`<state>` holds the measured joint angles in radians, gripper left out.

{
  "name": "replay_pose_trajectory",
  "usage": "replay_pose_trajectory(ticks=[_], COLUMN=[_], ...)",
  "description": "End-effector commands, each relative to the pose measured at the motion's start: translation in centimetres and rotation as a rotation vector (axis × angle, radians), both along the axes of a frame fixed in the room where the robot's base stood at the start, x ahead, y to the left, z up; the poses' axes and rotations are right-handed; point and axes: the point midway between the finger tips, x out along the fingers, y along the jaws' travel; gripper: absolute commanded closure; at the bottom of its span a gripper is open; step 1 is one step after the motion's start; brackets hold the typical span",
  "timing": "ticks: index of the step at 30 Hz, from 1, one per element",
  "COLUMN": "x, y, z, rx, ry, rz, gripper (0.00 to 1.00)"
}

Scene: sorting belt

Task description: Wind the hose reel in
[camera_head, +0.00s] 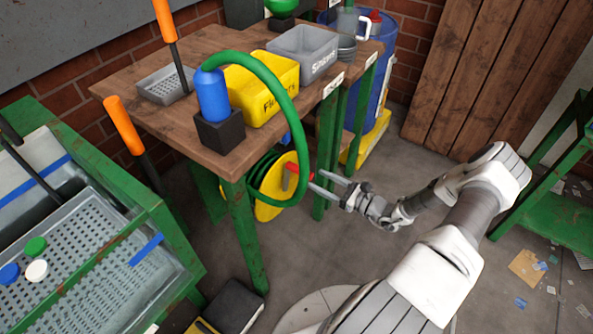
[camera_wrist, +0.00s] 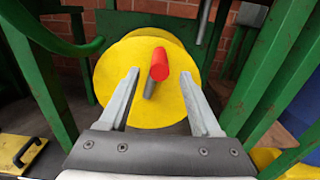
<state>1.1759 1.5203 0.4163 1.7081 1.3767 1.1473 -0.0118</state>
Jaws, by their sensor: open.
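The hose reel (camera_head: 270,205) has yellow discs and hangs under the wooden table, near its front leg. Its yellow face fills the middle of the wrist view (camera_wrist: 120,72). A red crank handle (camera_wrist: 159,64) on a grey arm sticks out from the face toward me. The green hose (camera_head: 296,125) arches from a blue nozzle (camera_head: 213,94) on the tabletop down to the reel. My gripper (camera_head: 316,184) is open in front of the reel. In the wrist view, its fingers (camera_wrist: 160,92) stand on either side of the handle, and I cannot tell whether they touch it.
Green table legs (camera_head: 245,235) flank the reel closely. Yellow (camera_head: 262,88) and grey (camera_head: 303,50) bins stand on the wooden table (camera_head: 120,80). A sorting tray bench (camera_head: 150,215) is at left. A blue barrel (camera_head: 372,90) stands behind.

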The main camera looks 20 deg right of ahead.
Motion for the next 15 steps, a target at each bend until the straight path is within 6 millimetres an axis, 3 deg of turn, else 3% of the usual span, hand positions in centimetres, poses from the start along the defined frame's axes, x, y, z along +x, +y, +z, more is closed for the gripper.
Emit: replay_pose_trajectory(ticks=[9,15], x=[5.3,7.0], y=[4.0,5.2], z=[-0.2,-0.1], rx=[0.001,0.001], ry=[0.000,0.001], rz=[0.003,0.001], gripper=[0.36,0.36])
